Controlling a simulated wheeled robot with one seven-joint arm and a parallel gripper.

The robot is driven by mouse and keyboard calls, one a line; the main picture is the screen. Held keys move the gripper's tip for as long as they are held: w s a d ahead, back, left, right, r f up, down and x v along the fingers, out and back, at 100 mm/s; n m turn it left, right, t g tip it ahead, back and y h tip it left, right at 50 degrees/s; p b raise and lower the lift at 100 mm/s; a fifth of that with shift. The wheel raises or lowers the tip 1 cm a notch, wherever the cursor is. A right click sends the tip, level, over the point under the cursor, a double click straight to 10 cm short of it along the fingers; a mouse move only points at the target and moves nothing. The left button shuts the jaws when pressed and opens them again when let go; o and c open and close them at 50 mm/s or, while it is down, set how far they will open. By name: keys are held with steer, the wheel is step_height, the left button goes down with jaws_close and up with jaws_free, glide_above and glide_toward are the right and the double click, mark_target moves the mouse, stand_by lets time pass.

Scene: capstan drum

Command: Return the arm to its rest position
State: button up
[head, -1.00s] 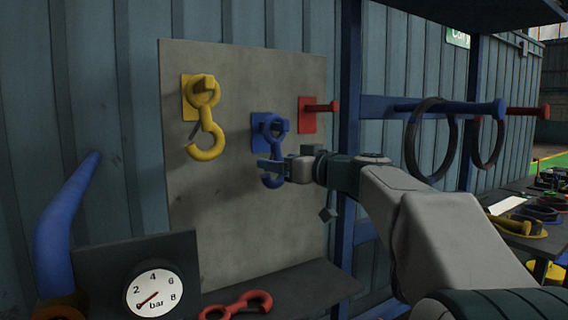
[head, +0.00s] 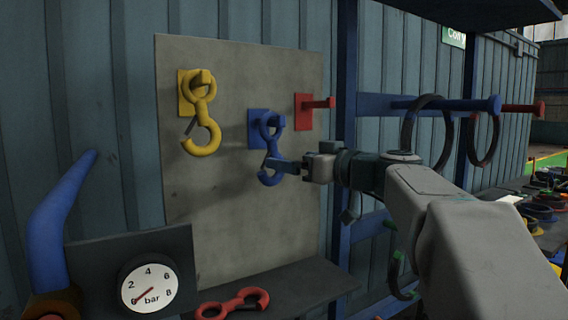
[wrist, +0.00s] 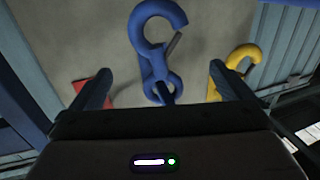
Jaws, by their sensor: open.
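My gripper (head: 283,165) is in front of the grey board in the head view, its fingertips close to the lower part of the blue hook (head: 270,135). The blue hook hangs on its blue peg. In the wrist view my gripper (wrist: 165,85) has its two fingers wide apart, with the blue hook (wrist: 153,50) seen beyond and between them. Nothing is held. I cannot tell whether a finger touches the hook. My arm reaches in from the lower right.
A yellow hook (head: 200,112) hangs at left, and a red peg (head: 318,103) is empty. A red hook (head: 232,302) lies on the shelf (head: 290,282). A blue post (head: 346,130) and a blue rail with dark rings (head: 430,106) stand right. A gauge (head: 148,283) is lower left.

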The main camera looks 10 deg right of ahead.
steer(key=v, duration=0.8)
steer(key=s+a+f+m+g+h+p, duration=0.2)
steer(key=s+a+f+g+p, duration=0.15)
steer(key=f, duration=0.45)
steer(key=s+a+f+m+g+h+p, duration=0.1)
steer(key=s+a+f+m+g+p, duration=0.15)
steer(key=a+f+g, duration=0.4)
steer(key=s+d+f+m+g+h+p, duration=0.2)
steer(key=s+f+h+p, duration=0.4)
steer(key=s+f, duration=0.6)
steer(key=shift+s+d+h, duration=0.4)
steer(key=shift+s+d, duration=0.1)
